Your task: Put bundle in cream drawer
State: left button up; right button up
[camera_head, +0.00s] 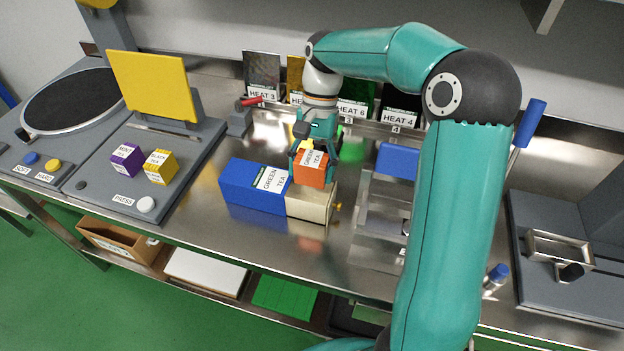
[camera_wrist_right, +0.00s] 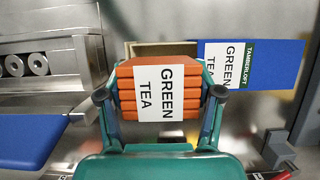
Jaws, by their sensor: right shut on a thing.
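The bundle (camera_head: 309,176) is a stack of orange packs with a white GREEN TEA band. My right gripper (camera_head: 313,158) is shut on it, one finger at each side, as the right wrist view also shows (camera_wrist_right: 160,93). The cream drawer (camera_head: 308,205) sticks out to the right of a blue GREEN TEA sleeve (camera_head: 240,190) and has a small brass knob. In the head view the bundle overlaps the drawer's top; I cannot tell whether it hangs above it or dips in. The drawer's inside is mostly hidden. My left gripper is not in view.
A purple box (camera_head: 126,159) and a yellow box (camera_head: 160,167) stand on the grey press station at the left. Labelled HEAT sheets (camera_head: 262,75) stand along the back. A metal fixture (camera_head: 385,205) is right of the drawer. The steel bench in front is clear.

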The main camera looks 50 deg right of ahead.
aim_at(311, 181)
jog(key=shift+f, duration=2.2)
jog(key=shift+f, duration=0.6)
jog(key=o, duration=1)
jog(key=shift+o, duration=0.2)
jog(key=shift+w, duration=0.1)
jog(key=shift+r, duration=0.1)
jog(key=shift+r, duration=0.6)
jog(key=v, duration=1.2)
